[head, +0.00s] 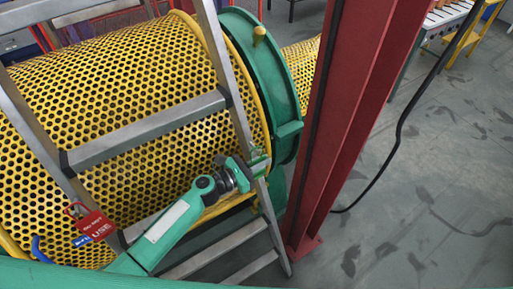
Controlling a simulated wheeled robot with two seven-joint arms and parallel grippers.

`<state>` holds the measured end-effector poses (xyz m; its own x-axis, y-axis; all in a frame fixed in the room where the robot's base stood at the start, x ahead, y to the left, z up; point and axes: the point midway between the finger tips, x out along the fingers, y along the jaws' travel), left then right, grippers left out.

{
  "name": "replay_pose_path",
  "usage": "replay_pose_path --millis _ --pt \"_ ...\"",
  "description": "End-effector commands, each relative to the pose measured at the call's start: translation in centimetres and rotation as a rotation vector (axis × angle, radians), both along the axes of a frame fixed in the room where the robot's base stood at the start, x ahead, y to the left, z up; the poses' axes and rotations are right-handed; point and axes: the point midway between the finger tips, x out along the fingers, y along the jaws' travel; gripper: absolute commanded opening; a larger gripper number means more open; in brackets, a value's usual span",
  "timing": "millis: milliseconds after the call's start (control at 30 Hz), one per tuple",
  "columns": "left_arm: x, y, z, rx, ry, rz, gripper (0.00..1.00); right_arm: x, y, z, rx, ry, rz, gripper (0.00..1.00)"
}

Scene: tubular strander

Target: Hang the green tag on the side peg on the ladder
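The grey metal ladder (150,138) leans in front of the yellow perforated guard, with its right rail running down to the floor. My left gripper (257,165) is at the ladder's right rail, below the middle rung. A small pale green piece (258,155) shows at its fingertips; it may be the green tag, but it is too small to tell. Whether the fingers are shut on it is unclear. No side peg can be made out; the gripper covers part of the rail. My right gripper is out of view.
A red tag with white writing (95,223) hangs at the left rail, with a blue piece beside it. A red steel column (345,115) stands close to the right of the ladder. A black cable (397,140) runs beyond it. Open grey floor (430,200) lies at right.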

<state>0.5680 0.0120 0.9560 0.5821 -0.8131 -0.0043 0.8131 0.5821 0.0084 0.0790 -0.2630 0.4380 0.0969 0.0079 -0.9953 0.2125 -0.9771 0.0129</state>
Motion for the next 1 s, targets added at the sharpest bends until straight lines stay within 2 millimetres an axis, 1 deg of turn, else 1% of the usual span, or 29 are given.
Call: replay_pose_path --millis 33,567,700,1000 --pt "0.5 0.9 -0.6 0.012 0.005 0.021 0.26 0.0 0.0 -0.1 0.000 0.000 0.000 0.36" --pt "0.6 1.0 -0.5 0.011 0.005 0.021 0.25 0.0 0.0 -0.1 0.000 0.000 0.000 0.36" --pt "0.2 1.4 -0.5 0.010 0.006 0.021 0.28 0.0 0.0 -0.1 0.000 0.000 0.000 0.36" --pt "-0.9 2.9 -0.6 0.011 0.007 0.022 0.28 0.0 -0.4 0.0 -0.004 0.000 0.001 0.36"
